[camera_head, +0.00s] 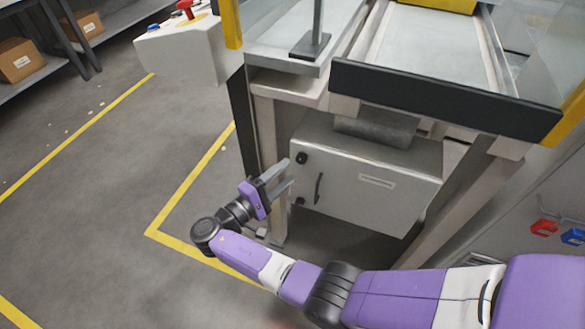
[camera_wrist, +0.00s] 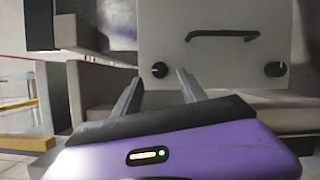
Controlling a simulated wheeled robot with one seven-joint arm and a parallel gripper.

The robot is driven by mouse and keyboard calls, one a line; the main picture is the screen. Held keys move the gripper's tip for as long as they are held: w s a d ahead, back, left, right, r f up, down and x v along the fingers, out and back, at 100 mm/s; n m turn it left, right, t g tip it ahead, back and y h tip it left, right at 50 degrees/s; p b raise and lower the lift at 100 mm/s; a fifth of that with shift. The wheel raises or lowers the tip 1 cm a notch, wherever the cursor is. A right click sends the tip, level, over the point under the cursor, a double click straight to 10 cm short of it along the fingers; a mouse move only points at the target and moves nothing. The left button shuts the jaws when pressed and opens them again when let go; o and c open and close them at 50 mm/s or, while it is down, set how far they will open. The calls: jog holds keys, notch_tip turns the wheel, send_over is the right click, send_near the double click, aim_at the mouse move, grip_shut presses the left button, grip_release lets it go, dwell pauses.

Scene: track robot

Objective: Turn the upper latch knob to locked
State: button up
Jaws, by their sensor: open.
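The grey cabinet (camera_head: 365,190) under the machine has two black latch knobs along the left edge of its door. The upper latch knob (camera_head: 302,158) sits above the lower knob (camera_head: 300,201), with a black handle (camera_head: 319,187) beside them. In the wrist view the picture is turned, so the upper knob (camera_wrist: 160,70) is at left and the lower knob (camera_wrist: 275,69) at right. My gripper (camera_head: 288,173) is open and empty, just left of the door. In the wrist view its fingertips (camera_wrist: 159,77) lie either side of the upper knob, apparently short of it. The knob's setting is too small to read.
A machine frame leg (camera_head: 268,140) stands close left of the cabinet, behind my gripper. The conveyor's dark front bar (camera_head: 440,98) overhangs the cabinet. A control box with a red button (camera_head: 185,8) is at upper left.

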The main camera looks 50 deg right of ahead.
jog(key=shift+a+f, duration=0.1)
jog(key=shift+a, duration=1.5)
